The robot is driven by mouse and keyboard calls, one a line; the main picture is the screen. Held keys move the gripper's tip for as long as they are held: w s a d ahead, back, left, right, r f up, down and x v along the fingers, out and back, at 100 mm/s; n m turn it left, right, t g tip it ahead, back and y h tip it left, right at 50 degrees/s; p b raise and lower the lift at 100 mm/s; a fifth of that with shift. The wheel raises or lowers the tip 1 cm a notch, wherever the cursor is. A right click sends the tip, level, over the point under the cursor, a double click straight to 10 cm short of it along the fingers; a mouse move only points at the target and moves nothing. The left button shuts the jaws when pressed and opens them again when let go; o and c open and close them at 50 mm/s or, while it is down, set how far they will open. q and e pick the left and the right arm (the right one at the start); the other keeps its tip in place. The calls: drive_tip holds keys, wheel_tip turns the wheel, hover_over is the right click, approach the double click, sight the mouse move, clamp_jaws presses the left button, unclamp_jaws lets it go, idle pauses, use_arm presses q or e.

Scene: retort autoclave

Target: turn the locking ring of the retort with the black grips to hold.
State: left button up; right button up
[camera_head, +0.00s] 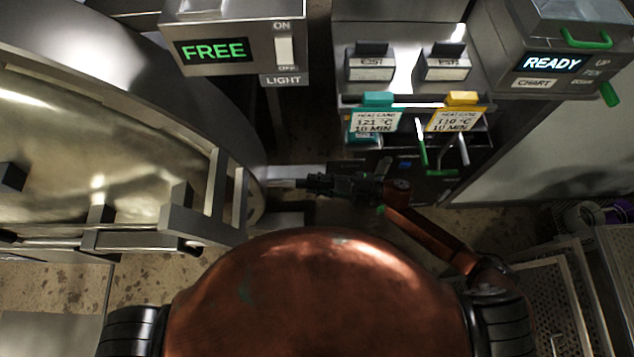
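The retort's rounded metal door (75,150) fills the left side, with the broad grey ring (165,95) curving around it. Metal lugs and a bracket (203,222) stand out at its lower right. A dark grip-like end (190,248) shows below the bracket, and another dark block (12,177) shows at the left edge. My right gripper (303,183) is to the right of the bracket, pointing left, apart from it in the picture. Its fingers are dark and small, so their opening is unclear. A pale metal piece lies just left of its tips. My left gripper is not in view.
A box (240,50) reads FREE, with a LIGHT switch. A panel (410,65) holds teal (375,120) and yellow (457,115) heat cards. A chart box (547,63) reads READY. Perforated metal racks (550,310) stand lower right. Stained floor shows lower left.

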clamp_jaws()
idle(0.4)
